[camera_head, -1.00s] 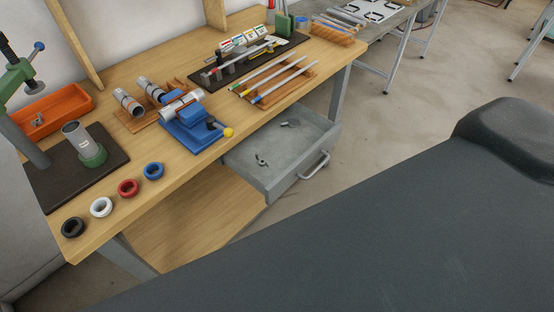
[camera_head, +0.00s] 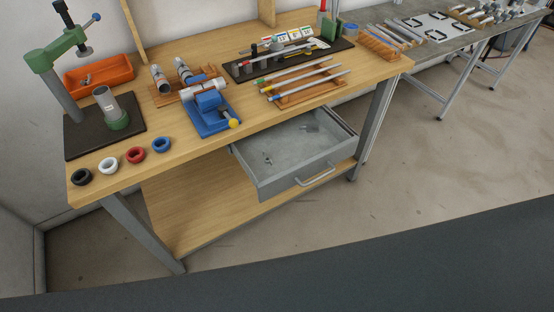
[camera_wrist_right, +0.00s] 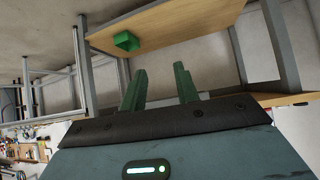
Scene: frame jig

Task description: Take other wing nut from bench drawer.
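The bench drawer (camera_head: 262,181) stands pulled open under the bench top. One small grey wing nut (camera_head: 267,160) lies on its floor toward the left. Another small grey piece (camera_head: 304,128) shows faintly toward the back; it is too small to make out clearly. My right gripper (camera_wrist_right: 160,72) has its two green fingers spread apart with nothing between them. It does not show in the head view, so its distance from the drawer cannot be told. My left gripper is in neither current view.
The wooden bench (camera_head: 240,128) carries a blue vise (camera_head: 212,118), several coloured rings, a green press (camera_head: 65,50), an orange bin (camera_head: 98,75) and rods on a rack. A lower shelf (camera_head: 200,210) lies below. A green block (camera_wrist_right: 126,41) shows beyond my right fingers.

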